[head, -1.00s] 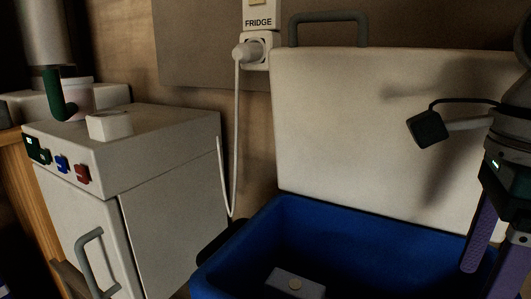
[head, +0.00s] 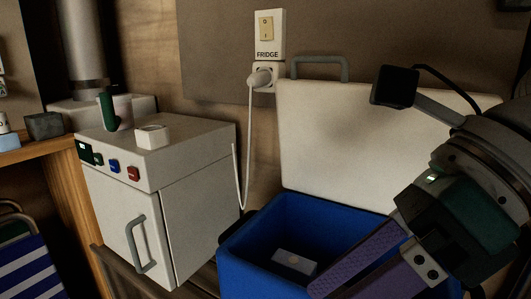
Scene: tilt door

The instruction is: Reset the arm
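My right gripper (head: 340,288) comes in from the right in the head view. Its two purple fingers point down and left, with a gap between them, and it holds nothing that I can see. It is in front of the blue cooler box (head: 262,245), covering part of its right side. The box's white lid (head: 350,140) stands open, upright against the wall, with a grey handle (head: 320,68) on top. A small pale block (head: 295,262) lies inside the box. My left gripper is not in view.
A white mini fridge (head: 135,205) with a grey door handle stands left of the box, its door shut. A small white box (head: 152,136) and a cup (head: 122,112) sit on it. A FRIDGE switch (head: 267,35) and plugged socket (head: 265,77) are on the wall.

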